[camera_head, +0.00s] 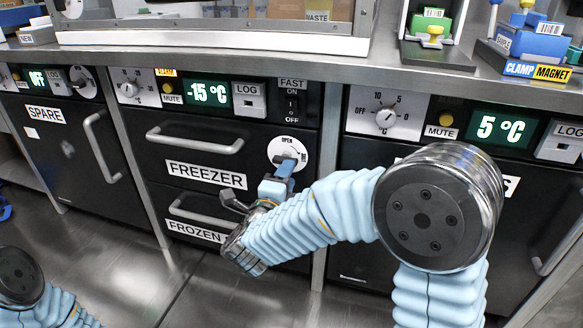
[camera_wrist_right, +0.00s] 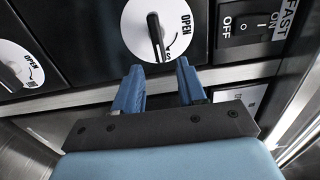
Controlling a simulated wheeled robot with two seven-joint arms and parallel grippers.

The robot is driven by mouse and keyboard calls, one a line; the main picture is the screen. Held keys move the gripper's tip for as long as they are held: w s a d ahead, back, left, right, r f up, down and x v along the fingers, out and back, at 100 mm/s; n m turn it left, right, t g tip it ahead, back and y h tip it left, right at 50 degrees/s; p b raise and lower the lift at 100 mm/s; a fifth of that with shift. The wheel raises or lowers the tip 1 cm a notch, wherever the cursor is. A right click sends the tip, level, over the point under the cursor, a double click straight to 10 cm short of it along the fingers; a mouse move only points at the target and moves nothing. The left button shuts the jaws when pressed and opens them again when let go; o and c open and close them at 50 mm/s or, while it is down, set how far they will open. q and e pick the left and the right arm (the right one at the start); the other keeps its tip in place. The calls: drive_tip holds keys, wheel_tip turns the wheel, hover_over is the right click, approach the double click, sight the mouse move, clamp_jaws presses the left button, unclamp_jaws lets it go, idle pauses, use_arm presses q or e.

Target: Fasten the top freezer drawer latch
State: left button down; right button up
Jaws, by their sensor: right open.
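The top freezer drawer (camera_head: 190,150), with its bar handle and FREEZER label, looks closed. Its latch is a white round dial (camera_head: 284,147) marked OPEN at the drawer's upper right; my gripper partly covers it. In the right wrist view the black latch lever (camera_wrist_right: 155,38) stands on the dial, crosswise to the OPEN word, one end toward a second, partly hidden word. My right gripper (camera_head: 283,178) is in front of the dial's lower part. Its two blue fingers (camera_wrist_right: 159,84) are apart and empty, just short of the lever. My left gripper is out of view.
The FROZEN drawer (camera_head: 195,232) is below; its own latch dial (camera_wrist_right: 15,68) shows in the wrist view. The FAST switch (camera_head: 291,105) is close above the top latch. The steel counter (camera_head: 230,62) overhangs the fronts. A 5 °C unit (camera_head: 360,225) stands right.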

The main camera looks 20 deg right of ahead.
drive_tip(key=v, duration=0.9)
drive_tip(key=shift+s, duration=0.15)
drive_tip(key=shift+a, duration=0.1)
drive_tip(key=w+f+n+g+y, duration=0.2)
drive_tip(key=f+n+y, duration=0.35)
drive_tip(key=f, duration=0.75)
drive_tip(key=w+f+n+g+y, duration=0.25)
drive_tip(key=f+n, duration=0.55)
drive_tip(key=f, duration=0.5)
drive_tip(key=s+d+f+n+g+y, duration=0.1)
drive_tip(key=s+f+n+g+y, duration=0.7)
drive_tip(key=s+f, duration=1.05)
wheel_tip(320, 180, up, 18)
drive_tip(key=s+n+g+h+p, duration=0.1)
drive_tip(key=p, duration=1.6)
drive_tip(key=shift+a+n+g+h, duration=0.35)
drive_tip(key=shift+h, duration=0.05)
drive_tip(key=shift+s+f, duration=0.1)
drive_tip(key=shift+f, duration=0.05)
